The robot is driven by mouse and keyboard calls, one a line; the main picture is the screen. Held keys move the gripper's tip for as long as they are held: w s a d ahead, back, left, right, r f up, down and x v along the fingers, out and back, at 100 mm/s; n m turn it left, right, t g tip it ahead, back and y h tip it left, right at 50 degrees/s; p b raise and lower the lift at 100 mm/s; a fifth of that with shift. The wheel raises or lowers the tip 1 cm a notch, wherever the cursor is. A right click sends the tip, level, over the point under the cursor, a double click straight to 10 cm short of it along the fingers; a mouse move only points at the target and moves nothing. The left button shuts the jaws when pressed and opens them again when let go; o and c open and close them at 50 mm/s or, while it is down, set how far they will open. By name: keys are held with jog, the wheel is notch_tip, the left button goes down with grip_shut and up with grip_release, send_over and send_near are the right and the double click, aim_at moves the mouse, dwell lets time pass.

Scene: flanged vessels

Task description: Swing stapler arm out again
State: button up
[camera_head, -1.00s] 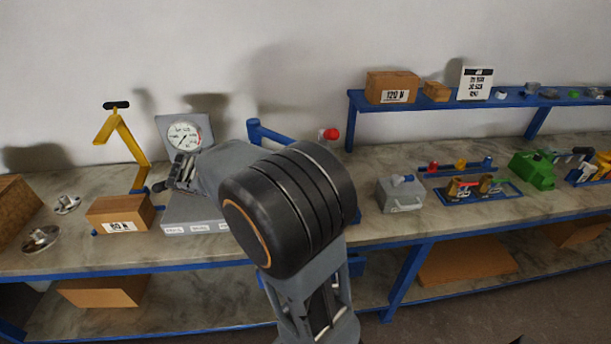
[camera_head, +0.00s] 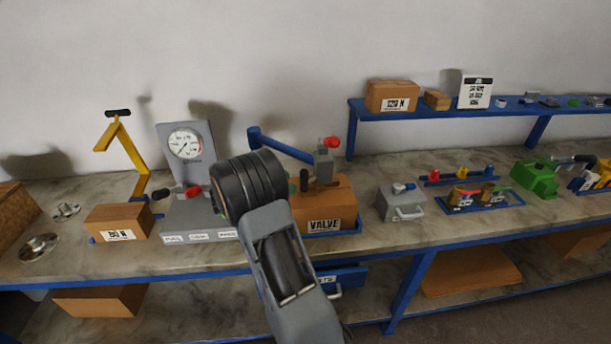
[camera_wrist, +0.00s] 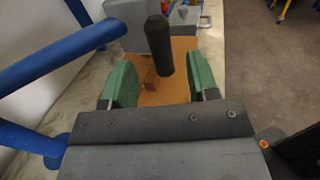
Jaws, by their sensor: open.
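The stapler arm (camera_head: 285,148) is a blue tube reaching from a blue post over a cardboard box (camera_head: 290,215) labelled VALVE. Its grey head (camera_head: 325,168) carries a red knob (camera_head: 332,141) and stands over the box. A black handle (camera_head: 304,181) hangs at the head's left side. In the wrist view the black handle (camera_wrist: 158,45) appears between the green fingers of my gripper (camera_wrist: 160,82), with gaps on both sides. My gripper is open; in the head view my wrist hides it. The blue tube (camera_wrist: 60,55) also runs along the left of the wrist view.
A grey stand with a dial gauge (camera_head: 185,143) and a yellow bent arm (camera_head: 121,145) are to the left. A grey toolbox (camera_head: 401,203) stands right of the VALVE box. A blue shelf (camera_head: 430,107) is above the bench. The bench front edge is mostly clear.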

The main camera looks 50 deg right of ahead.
aim_at(305, 178)
jog(key=shift+p+x, duration=0.55)
jog(key=shift+x, duration=2.55)
